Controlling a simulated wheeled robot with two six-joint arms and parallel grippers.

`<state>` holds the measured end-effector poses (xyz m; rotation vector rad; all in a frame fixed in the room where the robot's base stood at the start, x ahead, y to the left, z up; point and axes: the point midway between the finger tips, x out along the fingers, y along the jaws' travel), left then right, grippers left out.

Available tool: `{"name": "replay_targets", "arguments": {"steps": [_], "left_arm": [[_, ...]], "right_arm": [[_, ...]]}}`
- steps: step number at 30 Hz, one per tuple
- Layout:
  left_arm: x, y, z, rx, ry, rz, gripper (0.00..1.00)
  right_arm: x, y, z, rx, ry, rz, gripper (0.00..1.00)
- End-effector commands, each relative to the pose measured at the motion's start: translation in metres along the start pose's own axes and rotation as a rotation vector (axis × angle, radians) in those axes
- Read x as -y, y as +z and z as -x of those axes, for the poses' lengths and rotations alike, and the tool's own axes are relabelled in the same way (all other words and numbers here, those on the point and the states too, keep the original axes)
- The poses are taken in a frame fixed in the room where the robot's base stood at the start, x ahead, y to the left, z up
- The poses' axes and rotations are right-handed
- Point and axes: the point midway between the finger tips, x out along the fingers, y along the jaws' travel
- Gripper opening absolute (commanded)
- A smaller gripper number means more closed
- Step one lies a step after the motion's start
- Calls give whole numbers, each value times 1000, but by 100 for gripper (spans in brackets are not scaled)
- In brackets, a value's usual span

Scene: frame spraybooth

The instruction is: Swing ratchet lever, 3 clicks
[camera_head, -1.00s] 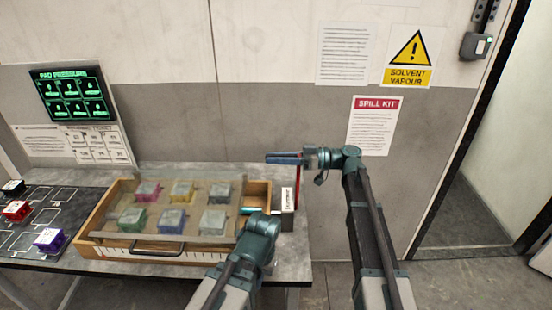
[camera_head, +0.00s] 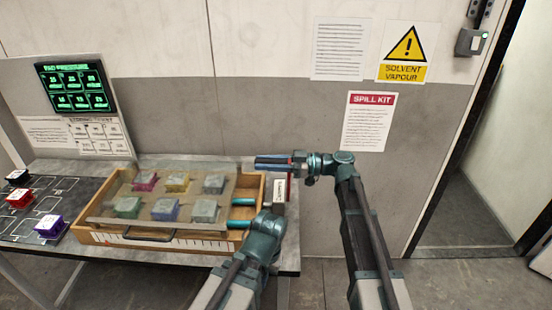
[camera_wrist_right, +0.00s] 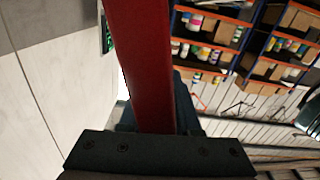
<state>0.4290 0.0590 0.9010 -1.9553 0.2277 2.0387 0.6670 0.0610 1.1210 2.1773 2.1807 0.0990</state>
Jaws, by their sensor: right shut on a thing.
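My right gripper (camera_head: 272,164) is above the right back corner of the wooden tray, its fingers pointing left. It is shut on a red bar, probably the ratchet lever, which fills the right wrist view (camera_wrist_right: 143,65) between the fingers. Only a thin red strip of the bar shows in the head view, so its base and angle are unclear. My left gripper (camera_head: 240,213) is at the right end of the tray; its two teal fingers are apart, with nothing seen between them.
The wooden tray (camera_head: 200,244) holds several coloured blocks under a clear sheet. A small white labelled box (camera_head: 280,190) stands at its right. A dark mat (camera_head: 25,228) with coloured blocks lies left. A green-lit screen (camera_head: 76,87) is behind. Floor beyond the bench is clear.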

Motion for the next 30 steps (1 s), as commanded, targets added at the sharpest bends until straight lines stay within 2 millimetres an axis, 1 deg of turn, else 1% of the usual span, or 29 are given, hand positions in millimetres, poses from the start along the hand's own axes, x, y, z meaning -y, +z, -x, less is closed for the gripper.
{"name": "replay_targets", "arguments": {"steps": [1, 3, 9, 12, 20, 24, 30], "left_arm": [[0, 0, -7, 0, 0, 0, 0], [-1, -1, -12, 0, 0, 0, 0], [-3, -2, -30, 0, 0, 0, 0], [-4, -2, -39, 0, 0, 0, 0], [-6, -4, -60, 0, 0, 0, 0], [-6, -4, -67, 0, 0, 0, 0], [-7, -4, -72, 0, 0, 0, 0]], "right_arm": [[15, 6, 0, 2, -1, 38, 0], [27, 10, -1, 3, 0, 105, 0], [60, 26, -1, 4, 1, 287, 0], [73, 34, -1, 4, 1, 369, 0], [96, 53, -1, 5, 1, 532, 0], [104, 59, -1, 5, 1, 526, 0], [109, 64, -1, 6, 1, 523, 0]]}}
